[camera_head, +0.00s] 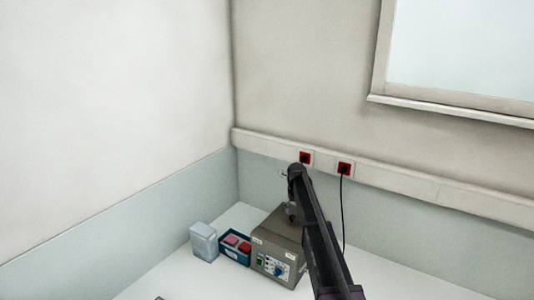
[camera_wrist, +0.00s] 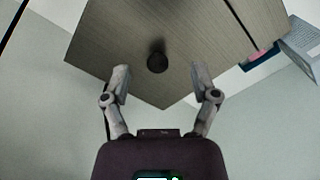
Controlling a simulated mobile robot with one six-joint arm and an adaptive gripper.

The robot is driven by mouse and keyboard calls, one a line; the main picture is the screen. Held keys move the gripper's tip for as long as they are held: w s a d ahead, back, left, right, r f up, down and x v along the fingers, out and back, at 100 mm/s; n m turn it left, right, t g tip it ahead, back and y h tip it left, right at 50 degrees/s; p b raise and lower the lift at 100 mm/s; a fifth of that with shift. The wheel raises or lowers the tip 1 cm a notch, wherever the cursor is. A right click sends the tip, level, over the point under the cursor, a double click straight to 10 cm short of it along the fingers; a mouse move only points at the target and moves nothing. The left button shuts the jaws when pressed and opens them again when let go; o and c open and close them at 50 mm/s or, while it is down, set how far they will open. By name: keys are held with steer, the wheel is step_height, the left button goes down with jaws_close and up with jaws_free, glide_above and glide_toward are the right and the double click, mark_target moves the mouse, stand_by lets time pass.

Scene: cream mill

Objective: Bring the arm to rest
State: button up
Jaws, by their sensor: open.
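My gripper (camera_wrist: 160,72) is open and empty in the wrist view, its two fingers well apart. It points at the brown-grey top of the mill (camera_wrist: 200,30). A round black knob or stub (camera_wrist: 157,62) on that top appears between the fingertips; I cannot tell the height gap. In the head view my dark arm reaches from the bottom up over the mill (camera_head: 262,248) and hides its right part. The mill's front has a blue dial, a green switch and small labels.
Behind run a wall trunking (camera_head: 400,182) with two red sockets and a black cable (camera_head: 343,215).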

steer(key=s+f+b, duration=0.6)
steer(key=s, duration=0.7)
steer(key=s+f+m+b, duration=0.1)
steer(key=s+f+b, duration=0.5)
steer(key=s, duration=0.8)
steer(key=s+f+b, duration=0.6)
steer(key=s+f, duration=0.1)
steer(key=s, duration=0.7)
steer(key=shift+s+m, duration=0.25)
steer(key=shift+m, duration=0.05)
